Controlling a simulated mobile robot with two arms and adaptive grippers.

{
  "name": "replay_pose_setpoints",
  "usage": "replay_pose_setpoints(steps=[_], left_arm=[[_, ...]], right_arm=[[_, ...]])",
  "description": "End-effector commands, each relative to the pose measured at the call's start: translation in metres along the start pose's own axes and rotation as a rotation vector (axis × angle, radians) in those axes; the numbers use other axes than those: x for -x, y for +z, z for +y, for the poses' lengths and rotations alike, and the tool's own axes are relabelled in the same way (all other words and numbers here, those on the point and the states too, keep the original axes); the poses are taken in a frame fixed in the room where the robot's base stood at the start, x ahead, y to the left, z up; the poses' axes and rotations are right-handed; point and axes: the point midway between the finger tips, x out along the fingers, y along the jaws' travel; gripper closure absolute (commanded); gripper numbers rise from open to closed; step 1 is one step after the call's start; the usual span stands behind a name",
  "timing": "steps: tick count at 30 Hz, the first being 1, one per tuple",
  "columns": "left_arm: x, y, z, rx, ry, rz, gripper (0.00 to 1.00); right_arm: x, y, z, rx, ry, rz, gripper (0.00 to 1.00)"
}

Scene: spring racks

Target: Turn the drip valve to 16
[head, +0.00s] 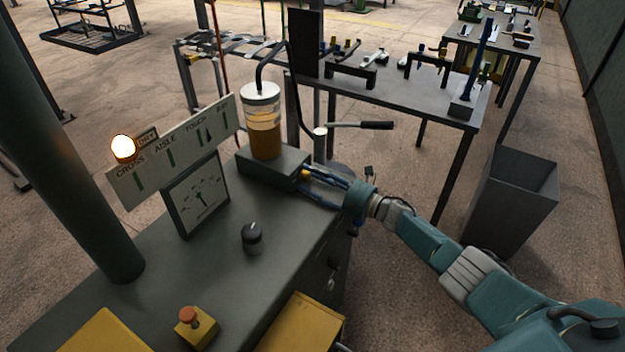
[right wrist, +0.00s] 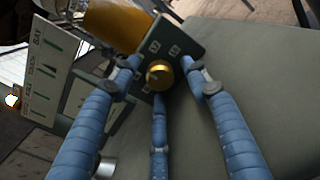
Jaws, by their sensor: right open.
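The drip valve is a small brass-yellow knob (head: 305,174) on the end of a dark box (head: 262,166) below an oil reservoir (head: 265,115). In the right wrist view the knob (right wrist: 158,75) sits on a dark plate (right wrist: 178,38) with small pale number marks, too small to read surely. My right gripper (head: 309,183) has its blue fingers reaching toward the knob. In the right wrist view the open fingers (right wrist: 163,85) spread around the knob, with a finger left, right and below; contact cannot be told. My left gripper is not in view.
On the grey bench stand a dial gauge (head: 196,198), a sign board (head: 170,150), a lit orange lamp (head: 124,147), a black knob (head: 251,237) and a red-topped yellow button box (head: 195,326). A grey bin (head: 510,200) is at the right.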

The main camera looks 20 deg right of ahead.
Motion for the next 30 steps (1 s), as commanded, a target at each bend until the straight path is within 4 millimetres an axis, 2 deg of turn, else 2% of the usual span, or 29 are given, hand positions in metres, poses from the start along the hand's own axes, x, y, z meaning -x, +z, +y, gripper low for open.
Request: replay_pose_setpoints(steps=[5,12,17,24,30], left_arm=[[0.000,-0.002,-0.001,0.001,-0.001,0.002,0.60],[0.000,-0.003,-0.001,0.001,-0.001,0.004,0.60],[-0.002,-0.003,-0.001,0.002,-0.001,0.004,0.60],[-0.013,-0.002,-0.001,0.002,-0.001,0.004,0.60],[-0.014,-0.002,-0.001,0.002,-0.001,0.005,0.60]], right_arm=[[0.000,0.000,0.000,0.000,0.000,0.000,0.54],[0.000,0.000,0.000,0.000,0.000,0.000,0.99],[0.000,-0.001,0.000,-0.021,0.001,0.001,0.99],[0.001,-0.001,-0.001,-0.193,-0.002,0.006,0.99],[0.000,0.001,0.000,-0.251,-0.004,0.007,0.99]])
